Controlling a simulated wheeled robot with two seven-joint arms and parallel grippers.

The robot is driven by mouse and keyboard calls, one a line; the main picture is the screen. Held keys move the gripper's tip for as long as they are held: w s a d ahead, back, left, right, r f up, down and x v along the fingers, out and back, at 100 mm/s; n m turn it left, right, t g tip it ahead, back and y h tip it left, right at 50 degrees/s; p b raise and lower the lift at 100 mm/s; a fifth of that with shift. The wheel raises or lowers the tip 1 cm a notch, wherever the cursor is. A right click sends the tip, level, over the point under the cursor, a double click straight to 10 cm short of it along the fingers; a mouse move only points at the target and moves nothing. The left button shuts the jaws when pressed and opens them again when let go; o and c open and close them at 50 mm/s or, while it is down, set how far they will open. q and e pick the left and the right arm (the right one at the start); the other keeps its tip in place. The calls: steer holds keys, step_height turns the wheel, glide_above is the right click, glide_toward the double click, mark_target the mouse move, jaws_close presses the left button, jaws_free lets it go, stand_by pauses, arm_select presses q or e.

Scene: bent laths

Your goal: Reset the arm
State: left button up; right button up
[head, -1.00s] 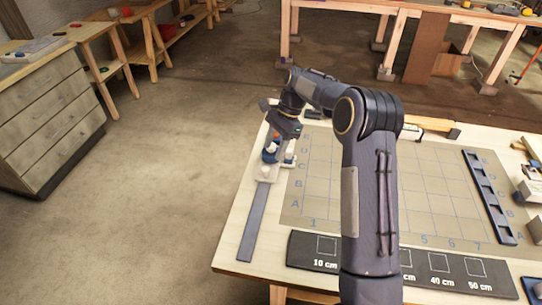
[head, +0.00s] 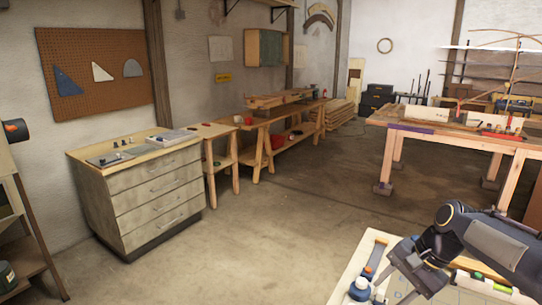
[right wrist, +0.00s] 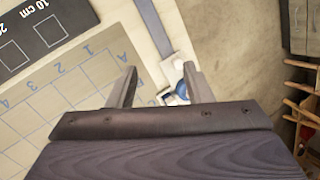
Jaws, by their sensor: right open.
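My right arm comes in at the lower right of the head view, with its right gripper (head: 408,284) low over the near table (head: 350,262). In the right wrist view the two fingers of the right gripper (right wrist: 160,84) stand wide apart. A small blue and white piece (right wrist: 181,90) shows between them, close to the right-hand finger. I cannot tell whether the finger touches it. A blue and white piece (head: 360,288) also shows beside the gripper in the head view. My left gripper is not in view.
A grey lath (right wrist: 152,25) and a gridded mat (right wrist: 75,85) lie on the table, with a dark measuring strip (right wrist: 35,35) beyond. A drawer cabinet (head: 150,205) stands left, a workbench (head: 455,138) at the back right. The floor between is clear.

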steer(key=s+a+f+n+t, duration=0.1)
steer(key=s+a+n+t, duration=0.1)
steer(key=s, duration=0.9)
steer(key=s+a+f+n+t, duration=0.1)
steer(key=s+a+f+n, duration=0.1)
steer(key=s+a+n, duration=0.2)
steer(key=s+n, duration=0.3)
steer(key=s, duration=0.4)
steer(key=shift+s+t+h, duration=0.3)
steer(key=shift+t, duration=0.1)
